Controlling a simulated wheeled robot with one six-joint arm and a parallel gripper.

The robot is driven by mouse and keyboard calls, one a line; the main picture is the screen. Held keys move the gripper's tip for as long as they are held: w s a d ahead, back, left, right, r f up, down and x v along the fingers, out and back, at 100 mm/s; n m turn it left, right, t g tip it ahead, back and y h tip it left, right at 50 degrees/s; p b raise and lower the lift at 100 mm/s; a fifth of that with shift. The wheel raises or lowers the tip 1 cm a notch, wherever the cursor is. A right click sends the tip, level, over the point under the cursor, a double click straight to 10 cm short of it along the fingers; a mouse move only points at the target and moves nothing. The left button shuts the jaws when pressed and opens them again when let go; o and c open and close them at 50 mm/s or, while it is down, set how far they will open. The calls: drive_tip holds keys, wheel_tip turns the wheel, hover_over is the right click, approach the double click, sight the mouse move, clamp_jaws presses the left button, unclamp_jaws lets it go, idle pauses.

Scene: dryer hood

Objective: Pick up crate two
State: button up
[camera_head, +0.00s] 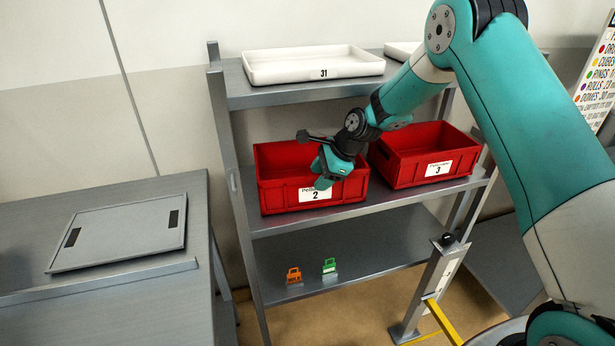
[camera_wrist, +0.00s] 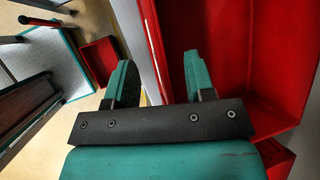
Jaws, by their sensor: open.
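Crate two is a red open-topped bin (camera_head: 278,190) on the middle shelf, with a white label reading 2 on its front. My gripper (camera_head: 325,180) is at the crate's front wall, covering part of the wall and the label's edge. In the wrist view my gripper (camera_wrist: 160,76) is open, with its two teal fingers apart. The red wall and rim of crate two (camera_wrist: 152,35) run between the fingers, with the empty-looking inside to the right. Nothing is gripped. I cannot tell how deep the fingers sit over the rim.
Red crate three (camera_head: 405,178) stands close on the right on the same shelf (camera_head: 400,203). A white tray (camera_head: 315,68) marked 31 is on the shelf above. A grey panel (camera_head: 120,232) lies on the left bench.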

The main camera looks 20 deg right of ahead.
drive_tip(key=shift+x, duration=1.05)
clamp_jaws()
drive_tip(key=shift+w+r, duration=0.1)
idle(0.5)
